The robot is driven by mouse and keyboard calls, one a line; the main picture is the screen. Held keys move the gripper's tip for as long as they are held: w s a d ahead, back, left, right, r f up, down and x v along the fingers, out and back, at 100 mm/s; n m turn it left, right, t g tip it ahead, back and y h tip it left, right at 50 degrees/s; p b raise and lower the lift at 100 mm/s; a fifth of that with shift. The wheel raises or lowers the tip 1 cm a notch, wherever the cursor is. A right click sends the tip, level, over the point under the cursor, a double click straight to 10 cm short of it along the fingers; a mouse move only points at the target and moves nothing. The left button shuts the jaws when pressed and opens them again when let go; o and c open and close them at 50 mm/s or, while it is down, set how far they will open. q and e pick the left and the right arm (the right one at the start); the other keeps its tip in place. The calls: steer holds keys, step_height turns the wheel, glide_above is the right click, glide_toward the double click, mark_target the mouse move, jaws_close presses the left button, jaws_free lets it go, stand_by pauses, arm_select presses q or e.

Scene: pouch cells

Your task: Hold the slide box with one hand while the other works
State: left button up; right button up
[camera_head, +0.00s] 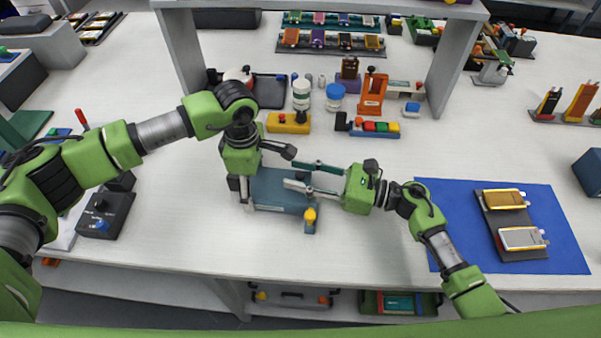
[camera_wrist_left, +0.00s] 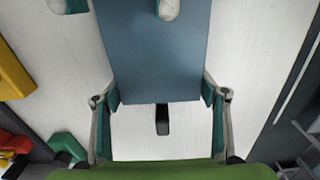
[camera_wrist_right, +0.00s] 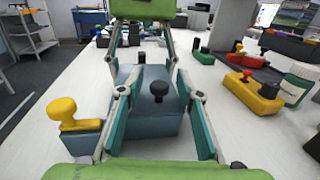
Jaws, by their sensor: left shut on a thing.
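The slide box (camera_head: 272,196) is a blue-grey block on the white table in the head view. My left gripper (camera_head: 266,178) is over it from above. In the left wrist view its teal pads lie on both sides of the box (camera_wrist_left: 155,50), so it is shut on the box. My right gripper (camera_head: 291,174) reaches in from the right, open and empty. In the right wrist view a black knob (camera_wrist_right: 158,90) on the box shows between its spread fingers, apparently not touched. My left arm's hand hides part of the box.
A yellow-topped block (camera_head: 310,216) stands at the box's near right corner. A blue mat (camera_head: 455,215) with two pouch cells lies to the right. A black control box (camera_head: 104,215) is at left. Bottles and coloured fixtures stand behind, under a grey frame (camera_head: 455,65).

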jaws_close()
arm_select(q)
steer(key=shift+a, duration=0.1)
arm_select(e)
steer(key=v, duration=0.4)
steer(key=w+v, duration=0.1)
steer(key=v, duration=0.3)
steer(key=w+v, duration=0.1)
steer(key=v, duration=0.3)
steer(key=shift+s+d+r, duration=0.1)
steer(key=shift+d, duration=0.6)
jaws_free()
steer(key=v, duration=1.2)
arm_select(q)
steer(key=o, duration=1.4)
